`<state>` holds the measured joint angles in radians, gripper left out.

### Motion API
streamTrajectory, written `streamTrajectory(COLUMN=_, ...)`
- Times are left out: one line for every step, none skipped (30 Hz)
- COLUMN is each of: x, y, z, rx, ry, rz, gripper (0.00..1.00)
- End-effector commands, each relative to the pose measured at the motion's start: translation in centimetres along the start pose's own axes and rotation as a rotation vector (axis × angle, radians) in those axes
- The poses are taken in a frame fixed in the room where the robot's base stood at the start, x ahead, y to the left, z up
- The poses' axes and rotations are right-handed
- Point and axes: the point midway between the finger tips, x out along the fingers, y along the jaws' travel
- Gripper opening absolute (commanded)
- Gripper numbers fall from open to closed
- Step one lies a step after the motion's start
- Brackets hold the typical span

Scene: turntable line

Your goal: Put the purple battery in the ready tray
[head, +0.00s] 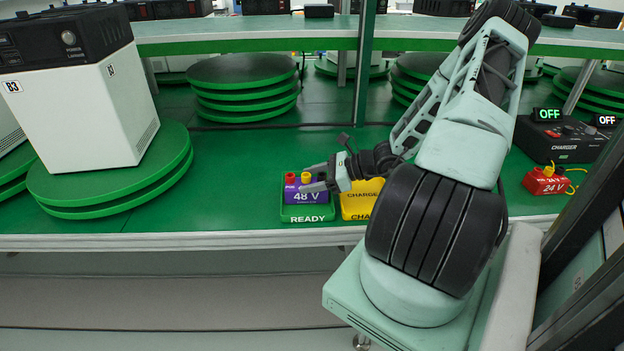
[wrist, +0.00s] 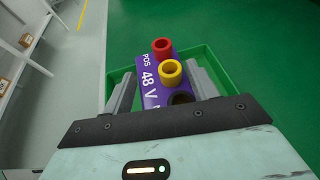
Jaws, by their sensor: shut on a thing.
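The purple battery (head: 302,195), marked 48 V, has a red and a yellow terminal on top. It is within the outline of the green ready tray (head: 307,213) in the head view. My gripper (head: 318,178) is shut on the battery from above. In the wrist view the purple battery (wrist: 150,83) is between the two grey fingers of my gripper (wrist: 162,88), with the green tray rim (wrist: 205,58) around it. I cannot tell whether the battery's underside touches the tray floor.
A yellow charge tray (head: 357,203) stands right beside the ready tray. A red 24 V battery (head: 546,181) with wires and a black charger (head: 556,140) are at the right. A white unit marked B3 (head: 85,110) stands on a green turntable (head: 110,190) at the left.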

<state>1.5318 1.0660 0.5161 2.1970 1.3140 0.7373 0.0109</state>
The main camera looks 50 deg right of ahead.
Motion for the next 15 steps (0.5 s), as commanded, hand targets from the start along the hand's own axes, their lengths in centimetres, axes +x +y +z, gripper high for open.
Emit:
streamTrajectory(x=0.01, y=-0.01, z=0.11, rx=-0.001, ry=-0.003, rz=0.000, gripper=0.00)
streamTrajectory(x=0.03, y=0.00, z=0.07, rx=-0.001, ry=-0.003, rz=0.000, gripper=0.00)
streamTrajectory(x=0.07, y=0.00, z=-0.03, rx=-0.001, ry=-0.003, rz=0.000, gripper=0.00)
streamTrajectory(x=0.11, y=0.01, z=-0.13, rx=-0.001, ry=-0.003, rz=0.000, gripper=0.00)
streamTrajectory(x=0.10, y=0.02, z=-0.25, rx=0.000, ry=0.000, rz=0.000, gripper=0.61)
streamTrajectory(x=0.08, y=0.01, z=-0.19, rx=0.000, ry=0.000, rz=0.000, gripper=0.72)
streamTrajectory(x=0.07, y=0.01, z=-0.18, rx=0.000, ry=0.000, rz=0.000, gripper=0.80)
streamTrajectory(x=0.07, y=0.01, z=-0.18, rx=0.000, ry=0.000, rz=0.000, gripper=0.81)
streamTrajectory(x=0.07, y=0.01, z=-0.18, rx=0.000, ry=0.000, rz=0.000, gripper=0.81)
streamTrajectory(x=0.07, y=0.01, z=-0.18, rx=0.000, ry=0.000, rz=0.000, gripper=0.81)
streamTrajectory(x=0.07, y=0.01, z=-0.18, rx=0.000, ry=0.000, rz=0.000, gripper=0.81)
streamTrajectory(x=0.07, y=0.01, z=-0.17, rx=0.000, ry=0.000, rz=0.000, gripper=0.81)
streamTrajectory(x=0.07, y=0.01, z=-0.17, rx=0.000, ry=0.000, rz=0.000, gripper=0.81)
streamTrajectory(x=0.07, y=0.01, z=-0.17, rx=0.000, ry=0.000, rz=0.000, gripper=0.81)
streamTrajectory(x=0.05, y=0.00, z=-0.12, rx=0.000, ry=0.000, rz=0.000, gripper=0.81)
